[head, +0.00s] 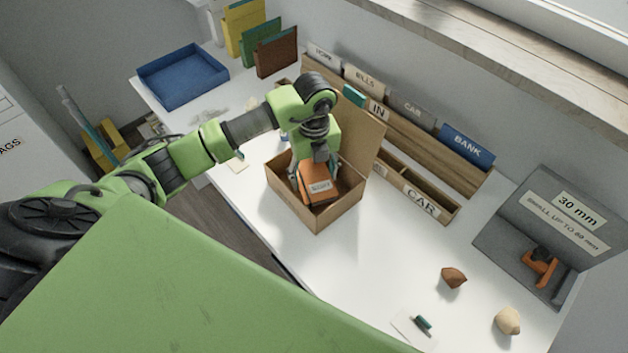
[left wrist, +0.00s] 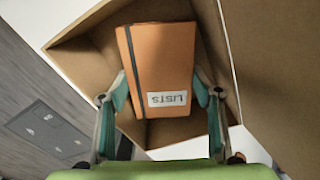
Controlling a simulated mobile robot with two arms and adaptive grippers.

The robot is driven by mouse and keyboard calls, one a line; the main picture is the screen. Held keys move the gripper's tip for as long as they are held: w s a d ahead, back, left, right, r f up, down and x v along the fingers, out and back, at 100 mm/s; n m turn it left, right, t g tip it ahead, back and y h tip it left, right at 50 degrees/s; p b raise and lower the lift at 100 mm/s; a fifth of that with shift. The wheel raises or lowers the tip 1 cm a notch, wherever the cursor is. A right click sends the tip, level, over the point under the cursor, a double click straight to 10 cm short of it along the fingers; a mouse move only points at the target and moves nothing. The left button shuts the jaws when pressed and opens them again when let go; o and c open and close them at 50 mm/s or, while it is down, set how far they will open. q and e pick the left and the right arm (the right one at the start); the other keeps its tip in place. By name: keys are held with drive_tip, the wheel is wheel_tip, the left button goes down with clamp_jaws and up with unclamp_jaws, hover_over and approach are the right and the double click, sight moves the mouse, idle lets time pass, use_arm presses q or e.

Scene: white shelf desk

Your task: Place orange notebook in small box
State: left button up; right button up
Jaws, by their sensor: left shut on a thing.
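The orange notebook (head: 318,184) has a dark elastic band and a white label. In the left wrist view the notebook (left wrist: 166,60) fills the space between the fingers, and its label reads LISTS. My left gripper (left wrist: 163,90) is shut on it, one teal-padded finger at each side. The small box (head: 318,219) is open brown cardboard with its lid raised at the back; it also shows in the left wrist view (left wrist: 88,52). My left gripper (head: 316,178) holds the notebook inside the box opening. Whether the notebook touches the box floor is hidden. My right gripper is not in view.
A wooden organizer (head: 405,143) with labelled folders stands behind the box. A blue tray (head: 181,77) is at the back left. A grey gauge box (head: 550,228), two shell-like objects and a small green item lie to the right. The white desk (head: 375,265) is clear just right of the box.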

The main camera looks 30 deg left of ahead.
sight(314, 178)
use_arm(q)
wheel_tip(314, 178, down, 3)
drive_tip(key=shift+f, duration=0.1)
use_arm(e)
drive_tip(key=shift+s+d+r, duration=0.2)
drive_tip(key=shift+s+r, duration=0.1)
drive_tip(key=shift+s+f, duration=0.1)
use_arm(q)
drive_tip(key=shift+f, duration=0.2)
drive_tip(key=o, duration=1.7)
drive_tip(key=shift+r, duration=0.15)
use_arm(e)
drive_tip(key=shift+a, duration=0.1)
use_arm(q)
drive_tip(key=shift+r+p, duration=0.2)
drive_tip(key=shift+p, duration=0.1)
drive_tip(key=shift+r, duration=0.4)
wheel_tip(314, 178, up, 11)
drive_tip(key=b, duration=0.2)
drive_tip(key=shift+b, duration=0.3)
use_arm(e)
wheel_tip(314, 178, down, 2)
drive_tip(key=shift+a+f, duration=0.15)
